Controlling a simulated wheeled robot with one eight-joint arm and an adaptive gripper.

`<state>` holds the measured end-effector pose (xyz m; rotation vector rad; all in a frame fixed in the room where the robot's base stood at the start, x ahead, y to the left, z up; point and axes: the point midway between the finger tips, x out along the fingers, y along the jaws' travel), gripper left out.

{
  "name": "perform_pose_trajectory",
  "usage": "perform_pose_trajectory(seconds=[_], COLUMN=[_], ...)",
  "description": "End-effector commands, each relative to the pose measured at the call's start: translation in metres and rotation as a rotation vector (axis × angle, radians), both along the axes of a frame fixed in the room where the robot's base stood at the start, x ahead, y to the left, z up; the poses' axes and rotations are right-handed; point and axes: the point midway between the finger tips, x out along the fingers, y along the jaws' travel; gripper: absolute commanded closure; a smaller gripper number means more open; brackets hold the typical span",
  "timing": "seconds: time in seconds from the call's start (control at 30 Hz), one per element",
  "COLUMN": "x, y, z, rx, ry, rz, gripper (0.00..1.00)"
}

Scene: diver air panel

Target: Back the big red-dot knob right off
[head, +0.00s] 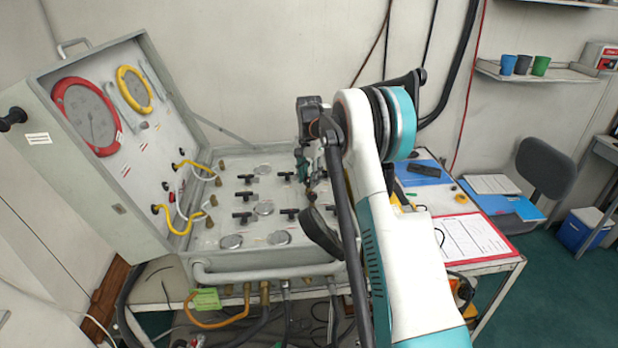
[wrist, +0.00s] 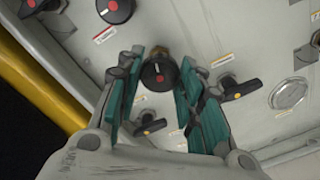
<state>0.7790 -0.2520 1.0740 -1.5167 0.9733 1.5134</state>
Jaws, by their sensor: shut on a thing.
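A round black knob (wrist: 159,75) with a red dot and a pale pointer line stands on the grey panel, in the middle of the wrist view. My gripper (wrist: 163,66) has its teal-padded fingers on either side of this knob and is shut on it. The pads' contact with the knob is partly hard to make out. In the head view my gripper (head: 304,168) reaches down to the right part of the panel (head: 225,240). My wrist and arm hide the held knob there.
Another red-dot knob (wrist: 116,10) sits at the upper left of the wrist view. The case's open lid (head: 100,140), with yellow hoses (head: 178,215), stands at the left. A clipboard (head: 468,238) lies right of my arm.

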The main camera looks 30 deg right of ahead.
Motion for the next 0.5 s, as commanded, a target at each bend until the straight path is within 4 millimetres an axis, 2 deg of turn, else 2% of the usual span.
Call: perform_pose_trajectory(seconds=[0.5], x=[0.0008], y=[-0.0003], z=[0.0007], rx=[-0.001], ry=[-0.002], rz=[0.490], gripper=[0.89])
